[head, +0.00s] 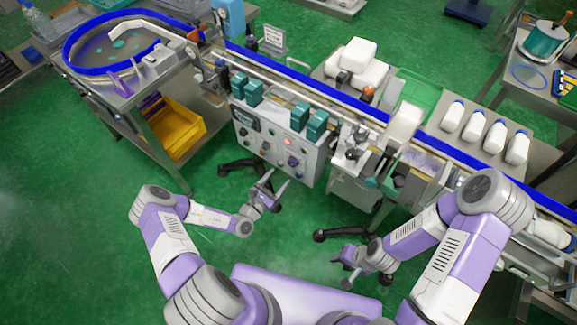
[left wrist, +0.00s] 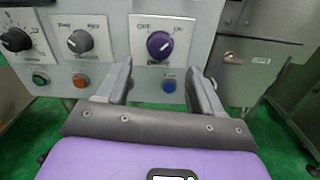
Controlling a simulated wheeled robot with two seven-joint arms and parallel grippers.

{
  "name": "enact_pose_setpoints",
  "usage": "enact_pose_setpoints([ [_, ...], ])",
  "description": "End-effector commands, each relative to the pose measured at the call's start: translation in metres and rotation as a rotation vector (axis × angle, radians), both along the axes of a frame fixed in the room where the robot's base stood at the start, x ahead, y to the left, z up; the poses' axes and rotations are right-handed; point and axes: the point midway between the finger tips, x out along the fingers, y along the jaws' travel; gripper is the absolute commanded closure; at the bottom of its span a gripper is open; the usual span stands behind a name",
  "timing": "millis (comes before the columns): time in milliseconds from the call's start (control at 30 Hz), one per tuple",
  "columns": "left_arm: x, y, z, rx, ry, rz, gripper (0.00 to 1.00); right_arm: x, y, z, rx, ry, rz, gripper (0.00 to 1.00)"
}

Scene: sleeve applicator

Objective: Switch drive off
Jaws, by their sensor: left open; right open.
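The control panel (head: 310,160) is a pale box front below the conveyor. In the left wrist view, a purple rotary knob (left wrist: 160,45) sits on a white plate with OFF at its left and ON at its right. I cannot tell surely which mark it points to. My left gripper (head: 277,188) is in front of the panel. In the left wrist view its two fingers (left wrist: 158,75) are apart, below and to either side of the knob, with nothing between them. My right gripper (head: 347,268) is open, low and away from the panel.
A steel cabinet (left wrist: 262,45) adjoins the panel on the right.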

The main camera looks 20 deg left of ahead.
Motion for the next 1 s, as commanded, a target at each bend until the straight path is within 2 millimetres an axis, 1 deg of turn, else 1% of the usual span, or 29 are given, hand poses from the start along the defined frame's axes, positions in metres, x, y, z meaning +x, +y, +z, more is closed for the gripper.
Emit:
enact_pose_setpoints([
  [300, 0.044, -0.016, -0.001, -0.001, -0.003, 0.001, 0.33, 0.000, 0.000, -0.012, 0.000, 0.000, 0.000, 0.57],
  [400, 0.056, -0.021, -0.001, -0.002, -0.003, 0.001, 0.33, 0.000, 0.000, -0.015, 0.000, 0.000, 0.000, 0.57],
  [500, 0.064, -0.023, -0.001, -0.001, -0.002, 0.000, 0.33, 0.000, 0.000, -0.017, 0.000, 0.000, 0.000, 0.57],
  [600, 0.067, -0.025, 0.000, -0.002, -0.002, 0.000, 0.33, 0.000, 0.000, -0.017, 0.000, 0.000, 0.000, 0.57],
  [833, 0.067, -0.025, 0.001, -0.001, 0.000, -0.001, 0.33, 0.000, 0.000, -0.017, 0.000, 0.000, 0.000, 0.57],
  [1000, 0.067, -0.025, 0.001, -0.001, 0.000, -0.001, 0.59, 0.000, 0.000, -0.017, 0.000, 0.000, 0.000, 0.57],
])
